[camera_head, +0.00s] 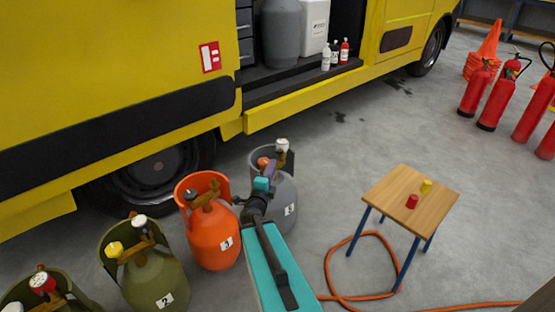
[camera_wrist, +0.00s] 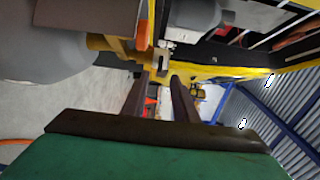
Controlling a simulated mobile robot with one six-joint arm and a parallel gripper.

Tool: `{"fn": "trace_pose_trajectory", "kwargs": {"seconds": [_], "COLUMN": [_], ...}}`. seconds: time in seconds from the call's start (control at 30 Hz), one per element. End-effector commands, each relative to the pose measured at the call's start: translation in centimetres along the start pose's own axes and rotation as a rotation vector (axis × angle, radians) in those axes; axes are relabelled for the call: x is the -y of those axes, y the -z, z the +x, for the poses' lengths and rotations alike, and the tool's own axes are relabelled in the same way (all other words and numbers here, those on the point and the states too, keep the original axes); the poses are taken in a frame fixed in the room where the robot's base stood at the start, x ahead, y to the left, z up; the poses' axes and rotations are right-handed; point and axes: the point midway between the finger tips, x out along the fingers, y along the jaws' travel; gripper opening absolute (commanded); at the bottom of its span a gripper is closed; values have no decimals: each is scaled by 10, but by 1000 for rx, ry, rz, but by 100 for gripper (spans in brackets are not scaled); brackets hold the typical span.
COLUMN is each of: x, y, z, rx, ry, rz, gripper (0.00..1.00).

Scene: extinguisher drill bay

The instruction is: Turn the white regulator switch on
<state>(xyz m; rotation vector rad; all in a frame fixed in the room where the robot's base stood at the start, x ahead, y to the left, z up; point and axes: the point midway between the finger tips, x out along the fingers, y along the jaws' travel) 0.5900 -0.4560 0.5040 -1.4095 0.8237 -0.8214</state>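The white regulator switch (camera_head: 283,145) sits on top of the brass valve of the grey gas cylinder (camera_head: 287,207), beside the yellow truck. My gripper (camera_head: 268,168) is just in front of this valve, a little below and left of the white switch. In the wrist view my gripper (camera_wrist: 159,78) shows two dark fingers with a clear gap between them, open and empty. The grey cylinder (camera_wrist: 45,52) fills the upper left there, with brass fittings (camera_wrist: 112,44) beyond the fingertips. Whether a finger touches the valve is unclear.
An orange cylinder (camera_head: 215,240) stands close left, then an olive cylinder with a yellow knob (camera_head: 155,280) and another with a red-and-white knob (camera_head: 42,283). A stool (camera_head: 395,190) and an orange hose (camera_head: 328,270) are right. Extinguishers (camera_head: 497,100) stand farther right.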

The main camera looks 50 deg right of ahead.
Motion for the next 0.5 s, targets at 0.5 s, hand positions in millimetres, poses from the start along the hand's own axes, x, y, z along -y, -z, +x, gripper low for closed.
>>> {"fn": "trace_pose_trajectory", "kwargs": {"seconds": [0.5], "x": [-3], "y": [0], "z": [14], "rx": [0], "ry": [1], "rz": [2], "gripper": [27]}}
